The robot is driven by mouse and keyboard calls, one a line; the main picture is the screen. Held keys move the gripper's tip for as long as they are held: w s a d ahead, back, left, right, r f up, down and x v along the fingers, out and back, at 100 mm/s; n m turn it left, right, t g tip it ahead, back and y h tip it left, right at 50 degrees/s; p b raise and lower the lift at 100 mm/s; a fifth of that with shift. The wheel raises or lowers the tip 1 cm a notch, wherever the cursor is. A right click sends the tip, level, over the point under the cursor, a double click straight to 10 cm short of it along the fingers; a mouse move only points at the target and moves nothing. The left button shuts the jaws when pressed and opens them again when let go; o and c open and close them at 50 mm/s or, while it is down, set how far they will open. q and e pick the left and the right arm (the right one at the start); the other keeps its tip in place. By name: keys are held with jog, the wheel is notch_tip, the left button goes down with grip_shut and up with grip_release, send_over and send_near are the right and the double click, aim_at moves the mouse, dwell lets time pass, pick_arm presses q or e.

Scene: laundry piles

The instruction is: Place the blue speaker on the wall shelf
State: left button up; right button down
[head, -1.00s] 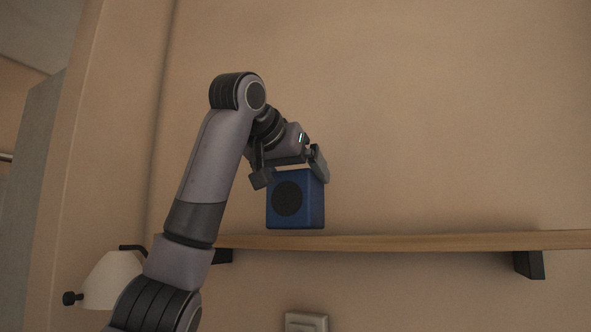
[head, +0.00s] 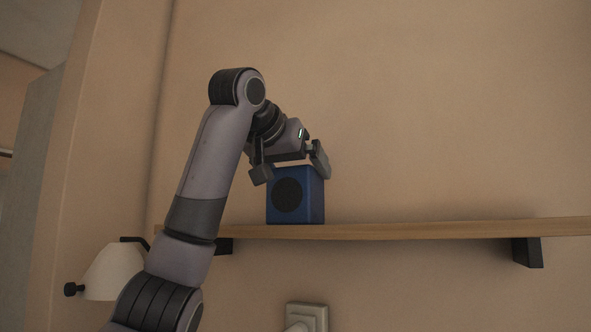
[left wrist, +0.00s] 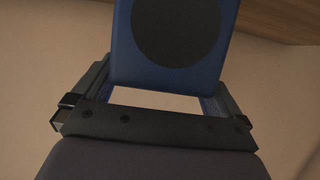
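The blue speaker (head: 311,203), a box with a round dark front, stands upright with its base at the top of the wall shelf (head: 430,230), near its left end. It appears to rest there. My left gripper (head: 291,170) is above it, with one finger on each side of its upper part. In the left wrist view the speaker (left wrist: 125,55) fills the space between the fingers. Whether the fingers press on it or stand slightly apart is unclear. The far side of the speaker is hidden. My right gripper is not in view.
The shelf is bare to the right of the speaker, with a dark bracket (head: 527,252) below. A white lamp (head: 115,272) is on the wall at lower left. A wall socket (head: 308,316) is below the shelf. The wall above is clear.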

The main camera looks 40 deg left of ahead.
pick_arm(q)
jog(key=shift+s, duration=0.1)
jog(key=b+v, duration=0.1)
jog(key=v, duration=0.6)
jog(key=shift+b, duration=0.4)
